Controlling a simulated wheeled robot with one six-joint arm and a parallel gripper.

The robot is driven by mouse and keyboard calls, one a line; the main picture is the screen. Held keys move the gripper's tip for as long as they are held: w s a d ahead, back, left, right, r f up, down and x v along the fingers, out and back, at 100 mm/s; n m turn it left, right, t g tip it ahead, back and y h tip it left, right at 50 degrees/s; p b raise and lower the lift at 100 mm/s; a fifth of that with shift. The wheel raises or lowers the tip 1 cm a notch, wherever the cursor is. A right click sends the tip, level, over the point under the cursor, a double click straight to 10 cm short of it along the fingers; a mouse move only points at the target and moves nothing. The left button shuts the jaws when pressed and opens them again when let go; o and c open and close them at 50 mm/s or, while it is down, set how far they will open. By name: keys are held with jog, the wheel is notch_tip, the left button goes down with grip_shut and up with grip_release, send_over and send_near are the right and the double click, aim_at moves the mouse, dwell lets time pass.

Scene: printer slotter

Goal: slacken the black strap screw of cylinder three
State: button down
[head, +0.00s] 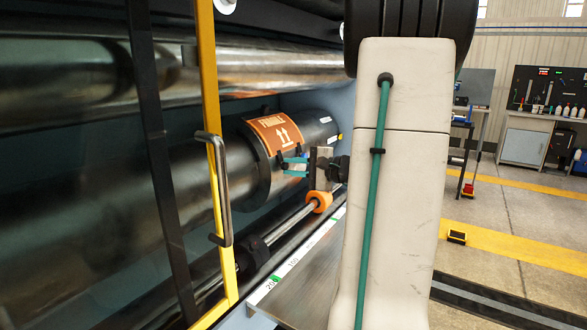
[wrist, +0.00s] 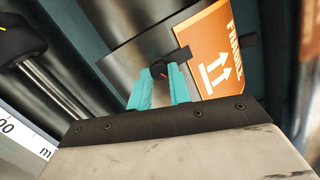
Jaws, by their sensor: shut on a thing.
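The dark cylinder (head: 250,165) lies inside the machine and carries an orange "FRAGILE" sleeve (head: 272,135) with white arrows. The sleeve also shows in the wrist view (wrist: 222,62). My gripper (wrist: 159,76) has teal fingers shut on the screw, one on each side. In the head view my gripper (head: 291,163) is at the sleeve's lower edge, and the screw is hard to make out there.
A yellow frame post (head: 215,150) with a metal handle (head: 220,190) stands left of my gripper. A rod with an orange collar (head: 320,201) runs below the cylinder. A numbered scale (head: 290,258) edges the metal ledge. A polished roller (head: 260,68) lies above. Floor at right is largely open.

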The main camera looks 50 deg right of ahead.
jog(key=n, duration=0.5)
jog(key=shift+n+g, duration=0.3)
jog(key=shift+g, duration=0.1)
jog(key=n, duration=0.4)
jog(key=shift+a+r+n+h, duration=0.1)
jog(key=shift+r+n+h, duration=0.05)
jog(key=shift+n+h, duration=0.25)
jog(key=c, duration=1.3)
grip_release()
jog(key=v, duration=0.7)
jog(key=shift+s+r, duration=0.25)
jog(key=shift+s, duration=0.1)
